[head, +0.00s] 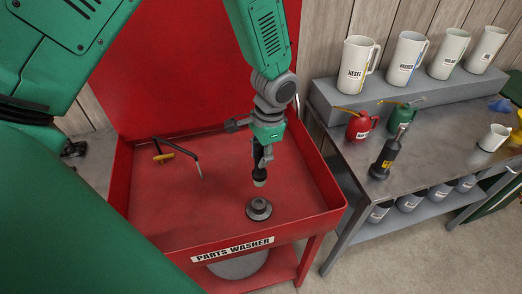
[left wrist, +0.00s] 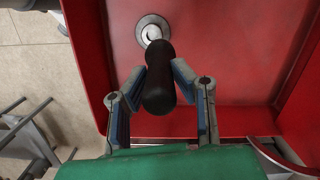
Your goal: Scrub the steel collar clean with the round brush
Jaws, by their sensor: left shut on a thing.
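The steel collar (head: 259,209), a grey stepped ring, lies flat on the floor of the red parts washer (head: 170,228), near its front right. My left gripper (head: 263,158) is shut on the round brush (head: 260,176), which hangs upright with its pale head down. The brush head is just above the collar, with a small gap between them. In the left wrist view the dark brush handle (left wrist: 158,88) sits between the two fingers, and the collar (left wrist: 152,24) shows past its far end, partly covered by the brush. My right gripper is out of view.
The washer's raised walls surround the tray.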

